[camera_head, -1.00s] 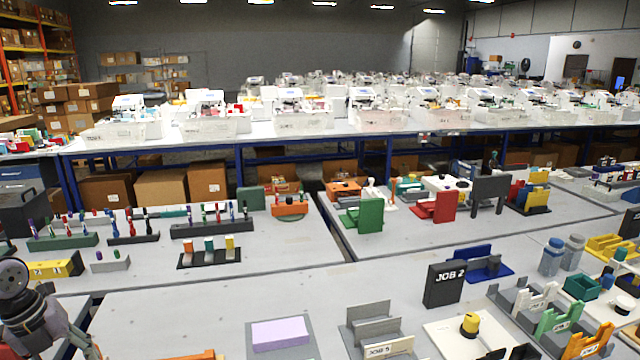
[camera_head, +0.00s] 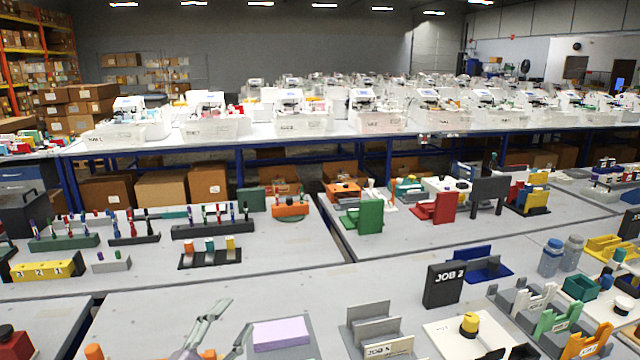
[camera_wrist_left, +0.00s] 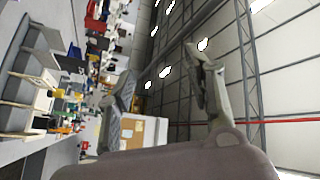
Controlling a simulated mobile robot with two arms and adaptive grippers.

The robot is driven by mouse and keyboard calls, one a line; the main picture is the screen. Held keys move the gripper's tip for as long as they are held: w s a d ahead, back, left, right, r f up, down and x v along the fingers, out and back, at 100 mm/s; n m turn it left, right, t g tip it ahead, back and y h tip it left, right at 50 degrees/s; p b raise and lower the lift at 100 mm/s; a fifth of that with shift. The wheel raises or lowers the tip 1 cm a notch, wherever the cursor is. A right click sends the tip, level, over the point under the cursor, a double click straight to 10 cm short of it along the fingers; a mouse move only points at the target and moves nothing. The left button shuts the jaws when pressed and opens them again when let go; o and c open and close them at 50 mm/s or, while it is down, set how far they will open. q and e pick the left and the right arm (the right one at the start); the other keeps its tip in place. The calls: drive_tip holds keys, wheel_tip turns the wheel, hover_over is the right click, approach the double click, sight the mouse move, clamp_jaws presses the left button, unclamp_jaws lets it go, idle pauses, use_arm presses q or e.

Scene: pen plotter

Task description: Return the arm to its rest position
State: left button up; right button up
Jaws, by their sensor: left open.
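My left gripper (camera_head: 234,318) shows at the bottom of the head view, left of the lilac block (camera_head: 281,333) on its grey plate. Its two grey fingers are spread apart, with nothing seen between them. In the left wrist view the open fingers (camera_wrist_left: 160,68) point toward the ceiling and far hall, tilted sideways. Most of the left arm is out of the head view. My right gripper is not in view.
A yellow numbered block (camera_head: 47,267), pen racks (camera_head: 212,229) and a dark JOB 2 stand (camera_head: 443,286) are on the tables. Grey JOB 5 holders (camera_head: 375,328) stand right of the lilac block. The table surface (camera_head: 190,300) behind the gripper is bare.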

use_arm(q)
drive_tip(key=s+a+f+n+g+y, duration=0.2)
drive_tip(key=s+f+n+g+y, duration=0.1)
drive_tip(key=s+f+n, duration=0.1)
drive_tip(key=s+a+f+n+g+y, duration=0.2)
drive_tip(key=s+f+n+g+y, duration=0.1)
drive_tip(key=s+f, duration=0.4)
drive_tip(key=s+a+f+n+g+y, duration=0.3)
drive_tip(key=s+f+n, duration=0.2)
drive_tip(key=f, duration=0.3)
drive_tip(key=shift+s+f+n+y, duration=0.25)
drive_tip(key=shift+s+n+y, duration=0.1)
drive_tip(key=shift+n, duration=0.15)
drive_tip(key=s+d+f+g+h, duration=0.1)
drive_tip(key=s+f+g, duration=0.2)
drive_tip(key=s, duration=0.4)
drive_tip(key=s+d+f+g+h, duration=0.1)
drive_tip(key=s+d+f+g, duration=0.15)
drive_tip(key=s, duration=0.35)
wheel_tip(320, 180, down, 26)
drive_tip(key=s+f+g, duration=0.1)
drive_tip(key=s+g, duration=0.1)
drive_tip(key=s+a+f, duration=0.3)
drive_tip(key=s+f, duration=1.1)
drive_tip(key=s, duration=0.2)
drive_tip(key=shift+s+a+f+g, duration=0.2)
drive_tip(key=shift+a+g, duration=0.2)
drive_tip(key=shift+g, duration=0.05)
